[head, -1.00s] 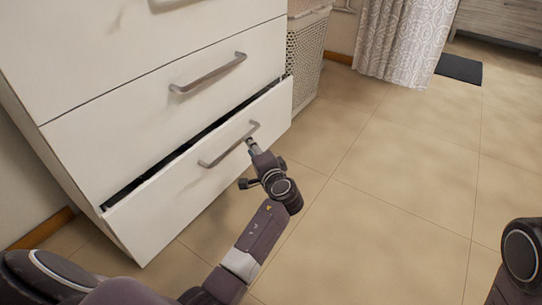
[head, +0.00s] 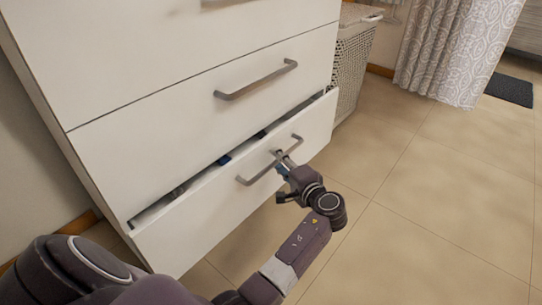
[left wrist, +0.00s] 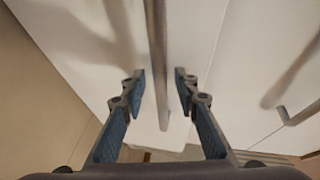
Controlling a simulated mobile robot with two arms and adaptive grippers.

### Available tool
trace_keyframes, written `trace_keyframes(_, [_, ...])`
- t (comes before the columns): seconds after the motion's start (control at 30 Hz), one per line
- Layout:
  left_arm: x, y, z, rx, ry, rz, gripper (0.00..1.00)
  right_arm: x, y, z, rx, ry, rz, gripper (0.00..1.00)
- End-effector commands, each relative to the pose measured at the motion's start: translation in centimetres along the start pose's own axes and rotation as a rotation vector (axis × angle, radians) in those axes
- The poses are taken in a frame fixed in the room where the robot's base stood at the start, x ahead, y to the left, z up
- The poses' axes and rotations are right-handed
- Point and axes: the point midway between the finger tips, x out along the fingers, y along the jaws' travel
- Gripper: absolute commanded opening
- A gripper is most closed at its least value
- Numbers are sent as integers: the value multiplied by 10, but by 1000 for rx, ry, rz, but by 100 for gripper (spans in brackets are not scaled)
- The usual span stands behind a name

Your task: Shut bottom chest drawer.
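The bottom drawer (head: 195,228) of the white chest is partly open. A narrow gap above its front shows dark space and small blue and grey things inside. Its grey bar handle (head: 253,180) runs across the front. My left gripper (head: 282,158) is at the far half of this handle. In the left wrist view, the two fingers of my left gripper (left wrist: 159,85) stand apart, with the handle bar (left wrist: 157,62) between them and space on both sides. My right gripper is out of view.
The middle drawer (head: 170,135) above looks closed. A woven hamper (head: 351,65) stands just beyond the chest. A patterned curtain (head: 450,50) and a dark mat (head: 510,88) are farther back. The tiled floor (head: 430,200) at right is clear.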

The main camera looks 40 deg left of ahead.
Motion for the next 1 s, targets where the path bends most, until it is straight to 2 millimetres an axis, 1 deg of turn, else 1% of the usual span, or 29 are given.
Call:
trace_keyframes(0.37, [-2, 1, -1, 0, 0, 1, 28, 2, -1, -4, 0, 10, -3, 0])
trace_keyframes(0.6, [-2, 1, -1, 0, 0, 1, 1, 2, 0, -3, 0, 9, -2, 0])
trace_keyframes(0.63, [-2, 1, -1, 0, 1, 1, 0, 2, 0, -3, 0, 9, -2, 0])
trace_keyframes(1.0, [-1, 1, 0, 1, 0, 1, 0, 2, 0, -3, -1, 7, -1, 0])
